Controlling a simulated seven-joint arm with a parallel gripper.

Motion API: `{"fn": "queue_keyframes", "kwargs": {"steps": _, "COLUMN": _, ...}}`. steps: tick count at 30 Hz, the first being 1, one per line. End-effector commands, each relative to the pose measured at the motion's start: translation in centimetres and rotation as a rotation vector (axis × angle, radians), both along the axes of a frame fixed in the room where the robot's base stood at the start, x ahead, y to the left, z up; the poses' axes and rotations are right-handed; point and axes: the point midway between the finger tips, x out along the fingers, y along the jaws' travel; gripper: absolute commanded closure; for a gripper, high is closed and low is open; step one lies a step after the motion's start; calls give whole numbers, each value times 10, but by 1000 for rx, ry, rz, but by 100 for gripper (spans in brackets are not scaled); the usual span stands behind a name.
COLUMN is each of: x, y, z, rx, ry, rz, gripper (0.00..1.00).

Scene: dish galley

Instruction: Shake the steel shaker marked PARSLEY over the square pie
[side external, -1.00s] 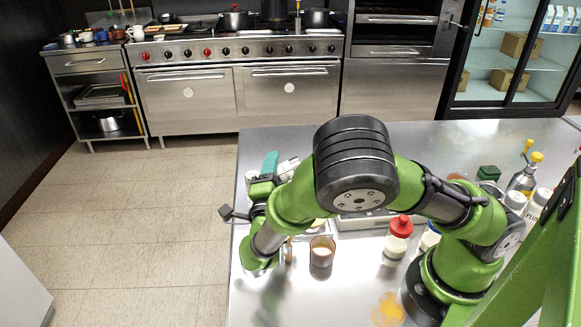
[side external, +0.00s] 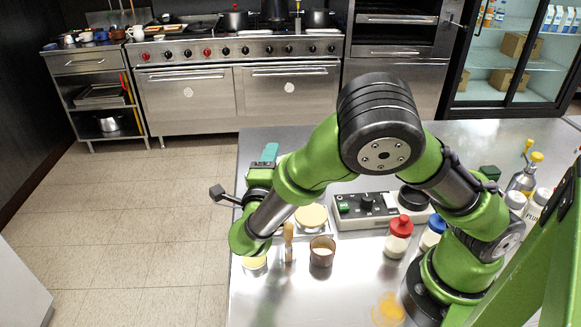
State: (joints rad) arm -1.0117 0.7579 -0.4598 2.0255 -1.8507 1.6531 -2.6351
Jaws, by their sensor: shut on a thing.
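My gripper (side external: 263,170) is at the left edge of the steel table, on the far side of my wrist, with a teal piece showing at its top. My wrist hides most of it, and the fingers do not show clearly. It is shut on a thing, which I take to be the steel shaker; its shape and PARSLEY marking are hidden. I cannot make out a square pie. A round, pale-topped item (side external: 311,216) sits on a steel plate right of my wrist, and a small yellow-topped round item (side external: 255,263) is below the wrist.
A brown cup (side external: 321,252) and a wooden-handled tool (side external: 288,240) stand near my wrist. A control box (side external: 366,206), a red-capped bottle (side external: 398,238) and a blue-capped bottle (side external: 432,232) are to the right. Spilled yellow (side external: 388,309) marks the front. The table's left edge is close.

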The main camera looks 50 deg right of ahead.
Motion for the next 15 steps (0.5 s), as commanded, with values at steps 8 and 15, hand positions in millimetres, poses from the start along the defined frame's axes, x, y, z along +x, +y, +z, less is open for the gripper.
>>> {"fn": "queue_keyframes", "kwargs": {"steps": 8, "x": 8, "y": 9, "z": 1, "rx": 445, "ry": -320, "rz": -4, "gripper": 92}}
{"fn": "queue_keyframes", "kwargs": {"steps": 15, "x": 10, "y": 13, "z": 7, "rx": 774, "ry": -560, "rz": -2, "gripper": 92}}
